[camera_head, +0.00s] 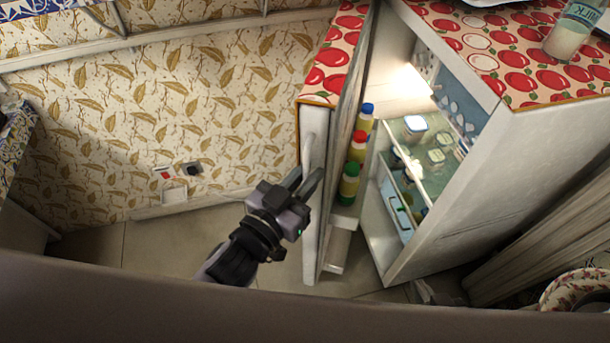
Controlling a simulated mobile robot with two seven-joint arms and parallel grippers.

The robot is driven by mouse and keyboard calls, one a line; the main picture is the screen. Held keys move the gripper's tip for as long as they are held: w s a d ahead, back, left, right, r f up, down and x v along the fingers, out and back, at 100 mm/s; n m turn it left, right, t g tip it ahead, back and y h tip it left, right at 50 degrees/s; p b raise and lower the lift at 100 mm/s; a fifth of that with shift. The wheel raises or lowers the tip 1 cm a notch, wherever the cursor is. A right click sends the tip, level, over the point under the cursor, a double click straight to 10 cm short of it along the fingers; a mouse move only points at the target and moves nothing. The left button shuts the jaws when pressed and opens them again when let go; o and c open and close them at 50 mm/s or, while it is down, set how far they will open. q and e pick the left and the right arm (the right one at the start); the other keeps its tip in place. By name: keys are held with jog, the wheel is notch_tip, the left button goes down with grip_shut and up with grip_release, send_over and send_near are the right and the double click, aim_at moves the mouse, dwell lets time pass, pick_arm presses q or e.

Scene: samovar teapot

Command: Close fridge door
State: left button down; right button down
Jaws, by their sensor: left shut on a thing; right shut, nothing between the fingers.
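The fridge (455,205) stands right of centre with its lit inside showing. Its door (312,235) is open and stands out to the left, with a clear gap between it and the fridge body. My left gripper (304,178) is at the outer left side of the door and is shut on it, near the pale upright handle; the exact contact is partly hidden by the fingers. My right gripper is not in view.
Bottles with blue, red and green caps (357,150) stand in the door's inner rack. Shelves with containers (436,155) and a drawer (397,203) are inside the fridge. A milk bottle (575,30) stands on the apple-patterned top. Floor (160,250) left of the door is free.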

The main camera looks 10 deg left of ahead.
pick_arm(q)
jog(key=shift+d, duration=0.15)
dwell(0.4)
jog(key=c, duration=1.3)
grip_release()
jog(key=shift+s, duration=0.1)
